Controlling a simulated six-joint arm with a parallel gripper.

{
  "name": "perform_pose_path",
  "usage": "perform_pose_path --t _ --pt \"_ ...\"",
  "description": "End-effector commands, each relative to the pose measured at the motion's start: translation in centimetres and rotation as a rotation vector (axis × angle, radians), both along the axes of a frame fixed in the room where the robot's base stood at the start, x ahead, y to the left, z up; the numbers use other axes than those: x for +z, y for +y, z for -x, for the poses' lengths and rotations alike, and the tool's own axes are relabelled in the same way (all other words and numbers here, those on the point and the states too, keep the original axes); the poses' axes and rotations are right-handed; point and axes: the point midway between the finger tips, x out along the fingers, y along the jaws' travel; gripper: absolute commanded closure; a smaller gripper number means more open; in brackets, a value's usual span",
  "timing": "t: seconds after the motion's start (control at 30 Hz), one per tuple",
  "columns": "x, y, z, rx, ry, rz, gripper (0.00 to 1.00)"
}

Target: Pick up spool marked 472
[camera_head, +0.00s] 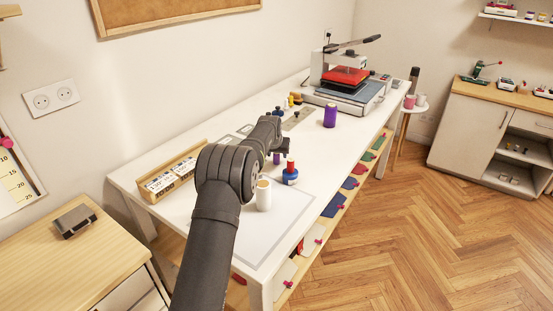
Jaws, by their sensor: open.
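Several spools stand on the white table (310,208), but no number can be read on any, so I cannot tell which is marked 472. A white spool (264,194) is upright near the front, right of my elbow. A blue spool-like item with a red top (290,175) stands just behind it to the right. A small purple spool (276,158) shows partly behind my arm. A larger purple spool (330,116) stands farther back. My gripper (280,147) is open above the mid-table, seen small and largely hidden by my arm; no held item shows.
A wooden rack with labelled white cards (172,175) lies at the table's left edge. A heat press with a red plate (345,82) stands at the far end. Small dark and yellow items sit near it. A flat grey-outlined sheet (275,232) covers the front.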

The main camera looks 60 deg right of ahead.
Motion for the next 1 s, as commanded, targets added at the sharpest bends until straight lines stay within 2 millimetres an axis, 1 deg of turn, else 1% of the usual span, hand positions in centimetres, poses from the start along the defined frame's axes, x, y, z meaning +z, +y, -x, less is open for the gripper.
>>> perform_pose_path --t 0.03,0.13,0.4,0.43,0.57,0.6,0.67,1.0 --pt "-0.60 -0.27 -0.08 -0.001 0.001 -0.001 0.52" --pt "-1.09 -0.61 -0.21 -0.001 0.000 0.000 0.52" --pt "-1.24 -0.71 -0.25 -0.001 0.000 0.000 0.52" --pt "-1.24 -0.71 -0.25 -0.001 0.000 0.000 0.54" --pt "-1.23 -0.70 -0.25 -0.001 0.000 0.000 0.80" --pt "-1.23 -0.70 -0.25 -0.001 0.000 0.000 0.88" --pt "-1.23 -0.70 -0.25 -0.001 0.000 0.000 1.00" --pt "-0.94 -0.70 -0.26 -0.001 0.000 0.001 1.00"
